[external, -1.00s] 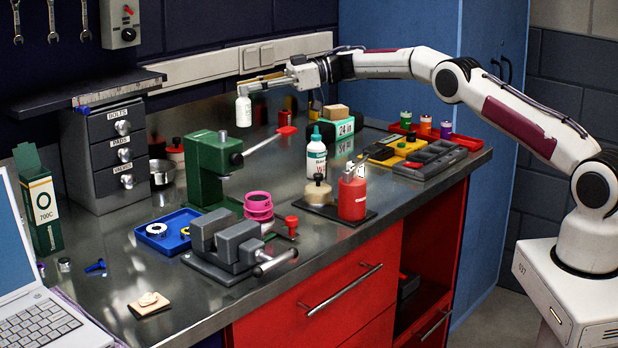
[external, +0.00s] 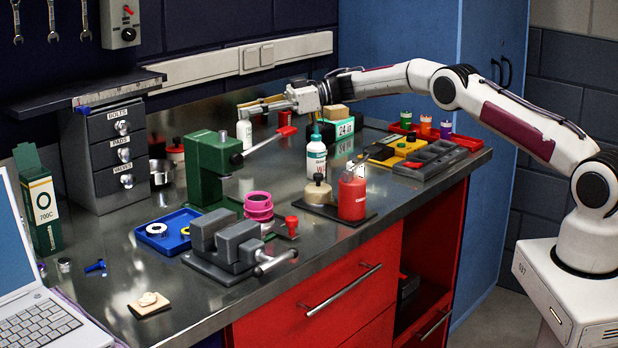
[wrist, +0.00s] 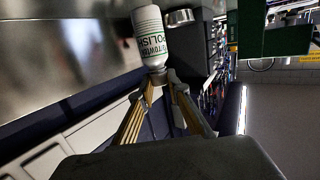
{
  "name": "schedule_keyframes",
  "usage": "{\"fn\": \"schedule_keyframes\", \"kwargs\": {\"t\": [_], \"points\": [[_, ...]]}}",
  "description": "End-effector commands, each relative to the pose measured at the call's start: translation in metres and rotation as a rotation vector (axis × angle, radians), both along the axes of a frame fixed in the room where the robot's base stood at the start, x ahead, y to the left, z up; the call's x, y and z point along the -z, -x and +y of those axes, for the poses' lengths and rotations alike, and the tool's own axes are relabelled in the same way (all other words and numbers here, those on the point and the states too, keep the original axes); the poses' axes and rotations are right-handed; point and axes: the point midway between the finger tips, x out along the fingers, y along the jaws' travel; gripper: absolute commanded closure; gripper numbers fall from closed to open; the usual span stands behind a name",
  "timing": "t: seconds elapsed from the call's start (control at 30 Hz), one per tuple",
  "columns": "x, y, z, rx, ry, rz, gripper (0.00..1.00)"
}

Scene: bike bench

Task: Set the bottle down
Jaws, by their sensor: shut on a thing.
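The white bottle (external: 244,132) with dark lettering is upright near the back of the bench, behind the green press. My gripper (external: 247,111) reaches in from the right and is shut on the bottle's top. The bottle's base is low, close to the steel bench top (external: 200,290). I cannot tell whether it touches.
The green press (external: 210,170) and its red-tipped lever (external: 268,143) stand in front of the bottle. A bottle with a teal cap (external: 316,155) and a red container (external: 352,195) stand to the right. The grey drawer unit (external: 105,155) is left.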

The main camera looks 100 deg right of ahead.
Motion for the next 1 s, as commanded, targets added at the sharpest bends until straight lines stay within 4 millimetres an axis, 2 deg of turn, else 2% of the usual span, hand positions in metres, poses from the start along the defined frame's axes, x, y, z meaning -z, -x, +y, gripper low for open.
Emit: {"fn": "schedule_keyframes", "kwargs": {"t": [0.2, 0.3, 0.83, 0.87, 0.9, 0.93, 1.0], "points": [[0.027, 0.0, 0.0, 0.0, -0.002, 0.001, 1.0], [0.033, 0.0, 0.0, 0.0, 0.0, 0.0, 1.0], [0.039, 0.0, 0.0, 0.0, 0.0, 0.0, 1.0], [0.04, 0.0, 0.0, 0.0, 0.0, 0.0, 0.81], [0.04, 0.0, 0.0, 0.0, 0.0, 0.0, 0.71], [0.039, 0.0, 0.0, 0.0, 0.0, 0.0, 0.67], [0.039, 0.0, 0.0, 0.0, 0.0, 0.0, 0.67]]}}
